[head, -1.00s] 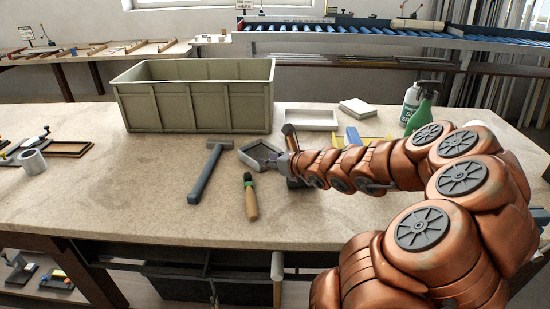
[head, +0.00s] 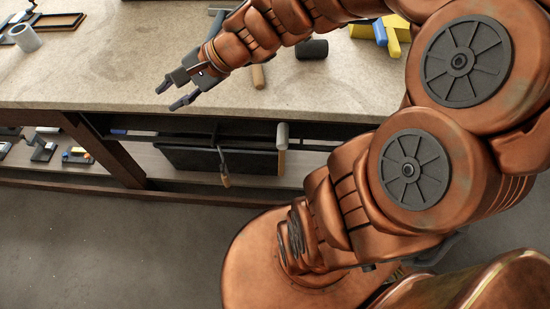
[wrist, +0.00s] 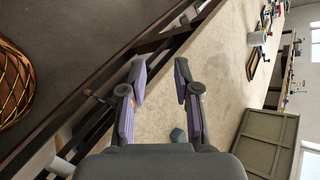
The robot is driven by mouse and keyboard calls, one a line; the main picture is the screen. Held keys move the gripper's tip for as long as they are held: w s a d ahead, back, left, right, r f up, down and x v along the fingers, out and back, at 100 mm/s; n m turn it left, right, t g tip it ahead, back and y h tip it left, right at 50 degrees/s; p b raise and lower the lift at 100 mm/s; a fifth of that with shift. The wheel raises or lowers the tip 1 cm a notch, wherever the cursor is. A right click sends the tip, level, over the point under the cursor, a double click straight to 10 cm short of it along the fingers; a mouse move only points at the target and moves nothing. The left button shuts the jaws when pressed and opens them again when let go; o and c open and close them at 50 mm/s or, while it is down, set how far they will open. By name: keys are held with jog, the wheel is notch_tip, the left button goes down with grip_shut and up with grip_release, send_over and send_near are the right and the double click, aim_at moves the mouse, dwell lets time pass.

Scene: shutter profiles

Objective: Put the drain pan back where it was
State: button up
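I cannot clearly identify the drain pan in the current views. A shallow tray that lay on the bench beside my gripper earlier is out of the head view or hidden behind my arm. My gripper (head: 168,97) is over the front edge of the workbench (head: 90,80), its fingers apart and nothing between them. In the wrist view my gripper (wrist: 161,78) also shows open and empty, with bare benchtop and the dark front rail beyond the fingers.
A wooden handle (head: 258,77), a black cylinder (head: 313,49) and yellow-blue pieces (head: 390,38) lie on the bench. The olive crate (wrist: 262,145) shows in the wrist view.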

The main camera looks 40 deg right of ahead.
jog(key=s+a+f+n+g+h, duration=0.1)
jog(key=s+a+f+n+g, duration=0.15)
jog(key=s, duration=0.25)
jog(key=s+a+f+n+g+h, duration=0.1)
jog(key=s+n+g, duration=0.1)
jog(key=s+n, duration=0.25)
jog(key=s+d+f+n+g+h, duration=0.2)
jog(key=s+d+n+h, duration=0.2)
jog(key=s, duration=0.6)
jog(key=shift+s+d+n+g, duration=0.3)
jog(key=shift+s+d+g, duration=0.05)
jog(key=shift+d, duration=0.45)
jog(key=shift+o, duration=1)
jog(key=s+d+n+h, duration=0.1)
jog(key=s+d+h, duration=0.1)
jog(key=d, duration=0.3)
jog(key=shift+s+n+g+h, duration=0.3)
jog(key=shift+s+h, duration=0.1)
jog(key=shift+s, duration=0.25)
jog(key=shift+o, duration=0.9)
jog(key=shift+d+r, duration=0.15)
jog(key=shift+d, duration=0.1)
jog(key=shift+c, duration=0.8)
jog(key=shift+a, duration=0.2)
